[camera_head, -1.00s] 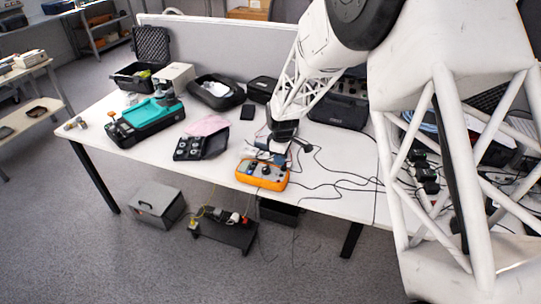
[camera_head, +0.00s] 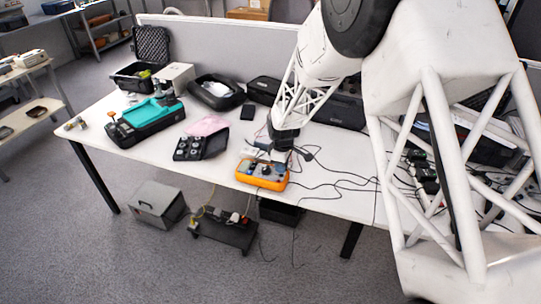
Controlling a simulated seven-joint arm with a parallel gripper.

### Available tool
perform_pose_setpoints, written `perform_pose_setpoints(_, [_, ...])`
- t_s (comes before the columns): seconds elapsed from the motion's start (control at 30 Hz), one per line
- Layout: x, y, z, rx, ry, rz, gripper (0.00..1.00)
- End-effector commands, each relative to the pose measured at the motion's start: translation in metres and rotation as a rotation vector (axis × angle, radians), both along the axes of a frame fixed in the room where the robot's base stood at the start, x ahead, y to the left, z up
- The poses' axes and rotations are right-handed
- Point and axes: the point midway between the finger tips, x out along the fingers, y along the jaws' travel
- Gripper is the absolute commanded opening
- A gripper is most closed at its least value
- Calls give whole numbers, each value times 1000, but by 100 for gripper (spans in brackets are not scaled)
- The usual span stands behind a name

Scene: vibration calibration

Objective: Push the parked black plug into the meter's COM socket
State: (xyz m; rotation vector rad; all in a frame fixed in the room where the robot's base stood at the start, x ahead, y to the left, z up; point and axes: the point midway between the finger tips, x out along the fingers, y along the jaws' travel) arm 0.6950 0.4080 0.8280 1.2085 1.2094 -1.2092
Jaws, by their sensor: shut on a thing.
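The orange meter (camera_head: 262,175) lies near the front edge of the white table, with its dials and sockets facing up. My gripper (camera_head: 283,151) points down just behind the meter's upper right side. It is shut on what looks like the black plug, which is too small and dark to make out from the fingers. Black leads run from beside the gripper to the right. The COM socket cannot be told apart from the other sockets at this size, nor whether the plug touches the meter.
A black case with round parts (camera_head: 201,145) lies left of the meter. A teal and black device (camera_head: 146,118) stands further left. Loose black cables (camera_head: 340,184) cover the table to the right. A grey partition (camera_head: 220,43) stands behind. Some tabletop at the front left is clear.

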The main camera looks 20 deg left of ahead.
Motion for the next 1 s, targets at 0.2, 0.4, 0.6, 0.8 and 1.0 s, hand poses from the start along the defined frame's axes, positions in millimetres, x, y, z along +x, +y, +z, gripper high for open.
perform_pose_setpoints(0.2, [0, 0, -1, 0, 0, 0, 0])
perform_pose_setpoints(0.4, [0, 0, -4, 0, 0, 0, 0])
perform_pose_setpoints(0.6, [0, 0, -7, 0, 0, 0, 0])
perform_pose_setpoints(0.8, [0, 0, -7, 0, -1, 0, 0])
perform_pose_setpoints(1.0, [0, 0, -8, 0, 0, 0, 0])
